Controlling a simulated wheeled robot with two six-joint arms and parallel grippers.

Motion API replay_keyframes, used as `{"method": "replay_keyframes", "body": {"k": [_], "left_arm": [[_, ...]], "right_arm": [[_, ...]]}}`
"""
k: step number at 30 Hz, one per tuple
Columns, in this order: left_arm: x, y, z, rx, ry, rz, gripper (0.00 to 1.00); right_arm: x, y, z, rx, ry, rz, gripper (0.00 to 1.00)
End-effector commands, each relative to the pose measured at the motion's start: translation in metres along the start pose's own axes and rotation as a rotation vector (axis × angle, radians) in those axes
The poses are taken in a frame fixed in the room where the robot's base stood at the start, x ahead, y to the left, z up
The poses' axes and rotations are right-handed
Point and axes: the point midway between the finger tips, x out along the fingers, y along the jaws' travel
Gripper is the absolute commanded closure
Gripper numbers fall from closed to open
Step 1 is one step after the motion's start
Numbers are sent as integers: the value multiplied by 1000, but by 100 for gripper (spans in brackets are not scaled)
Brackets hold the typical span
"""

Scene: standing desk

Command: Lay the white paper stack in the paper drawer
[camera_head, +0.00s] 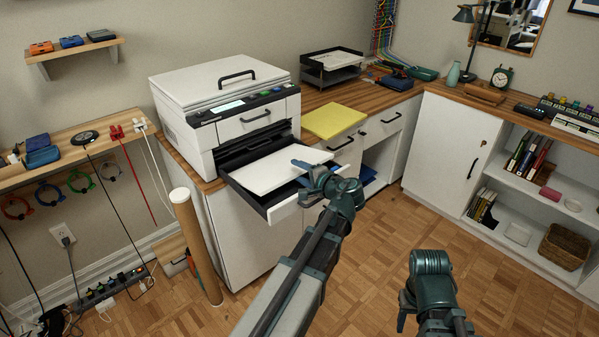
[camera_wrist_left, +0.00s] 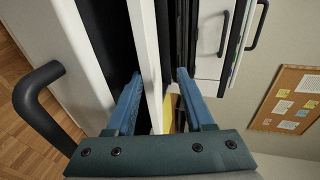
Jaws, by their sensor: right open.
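The white paper stack (camera_head: 278,168) lies level over the pulled-out paper drawer (camera_head: 262,205) of the white printer (camera_head: 232,108). In the head view, part of the drawer's white front shows below the stack. I cannot tell whether the stack rests on the drawer floor or is just above it. My left gripper (camera_head: 304,170) is at the stack's near right edge. In the left wrist view, its two blue fingers (camera_wrist_left: 158,78) are on either side of the white stack edge (camera_wrist_left: 147,55), with a gap beside the right finger. My right gripper (camera_head: 404,310) is open and empty, low at the right.
The printer stands on a wood-topped cabinet. A yellow paper stack (camera_head: 334,121) lies on the counter right of the drawer. A black paper tray (camera_head: 332,62) stands in the corner. A cardboard tube (camera_head: 193,240) stands at the front left. The floor at the right is clear.

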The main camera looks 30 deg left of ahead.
Motion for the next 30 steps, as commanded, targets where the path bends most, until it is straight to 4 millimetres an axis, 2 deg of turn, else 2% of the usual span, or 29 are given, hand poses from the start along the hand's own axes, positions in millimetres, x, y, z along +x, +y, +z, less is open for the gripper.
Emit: {"method": "replay_keyframes", "body": {"k": [5, 8, 21, 25, 30], "left_arm": [[-2, 0, 0, -1, 0, 2, 50], [-10, -1, 0, 0, 1, 1, 50], [-100, -2, 0, 2, 4, 0, 50], [-120, -2, 0, 1, 3, 0, 50], [-134, -1, 0, 1, 1, 0, 50]], "right_arm": [[-1, 0, 0, 0, 0, 0, 50], [-4, 0, 0, 0, 0, 0, 50], [-30, 3, 2, 0, 0, 0, 50], [-35, 3, 2, 0, 0, 0, 50], [-38, 4, 2, 0, 0, 0, 50]]}}
